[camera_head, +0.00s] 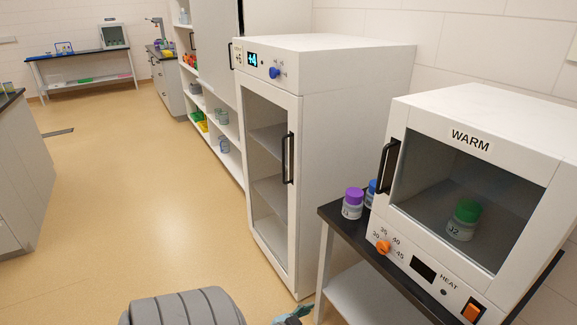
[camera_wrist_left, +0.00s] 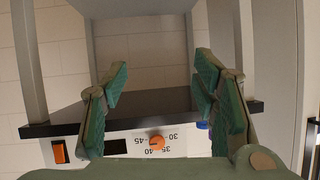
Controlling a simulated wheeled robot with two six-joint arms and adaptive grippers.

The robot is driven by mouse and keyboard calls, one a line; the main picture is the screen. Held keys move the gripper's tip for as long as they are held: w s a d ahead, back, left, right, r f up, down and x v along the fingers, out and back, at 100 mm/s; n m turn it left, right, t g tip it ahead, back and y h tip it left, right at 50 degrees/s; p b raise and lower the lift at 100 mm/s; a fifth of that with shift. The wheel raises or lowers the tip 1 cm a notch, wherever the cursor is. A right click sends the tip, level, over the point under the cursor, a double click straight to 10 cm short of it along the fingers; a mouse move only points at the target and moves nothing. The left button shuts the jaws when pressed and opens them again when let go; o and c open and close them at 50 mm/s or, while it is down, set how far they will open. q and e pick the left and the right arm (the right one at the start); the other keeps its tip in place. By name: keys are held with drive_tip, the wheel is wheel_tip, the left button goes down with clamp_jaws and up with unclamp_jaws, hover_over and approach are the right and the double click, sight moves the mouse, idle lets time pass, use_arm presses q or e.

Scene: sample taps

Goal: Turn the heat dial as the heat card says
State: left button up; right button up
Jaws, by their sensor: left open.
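The orange heat dial (camera_head: 383,247) is on the lower left of the front of the white warming cabinet (camera_head: 480,98) marked WARM. Numbers 30, 35, 40 and 45 surround the dial; I cannot tell where it points. In the left wrist view, upside down, the dial (camera_wrist_left: 157,142) shows beyond and between the fingers. My left gripper (camera_wrist_left: 162,80) is open and empty, apart from the dial. Only a small green-grey bit of it (camera_head: 293,315) shows at the bottom of the head view. I cannot make out a heat card. My right gripper is not in view.
A dark display (camera_head: 423,269) and an orange switch (camera_head: 473,311) share the panel. A green-lidded jar (camera_head: 463,220) stands behind the cabinet's closed window. A purple-lidded jar (camera_head: 352,203) and a blue-lidded jar (camera_head: 371,191) stand beside it. A white fridge (camera_head: 350,150) stands left; open floor lies beyond.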

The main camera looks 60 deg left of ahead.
use_arm(q)
drive_tip(key=s+d+f+g, duration=0.4)
drive_tip(key=s+f, duration=0.6)
drive_tip(key=f, duration=0.2)
drive_tip(key=shift+s+g, duration=0.35)
drive_tip(key=shift+g, duration=0.05)
drive_tip(key=shift+s, duration=0.1)
drive_tip(key=s+d+f+g, duration=0.3)
drive_tip(key=s+d+f, duration=0.1)
drive_tip(key=s, duration=0.5)
drive_tip(key=s+d+f+m+g+h, duration=0.1)
drive_tip(key=s+d+f+g, duration=0.2)
drive_tip(key=s+d, duration=0.4)
drive_tip(key=shift+s+f, duration=0.85)
drive_tip(key=shift+s, duration=0.15)
drive_tip(key=shift+a, duration=0.1)
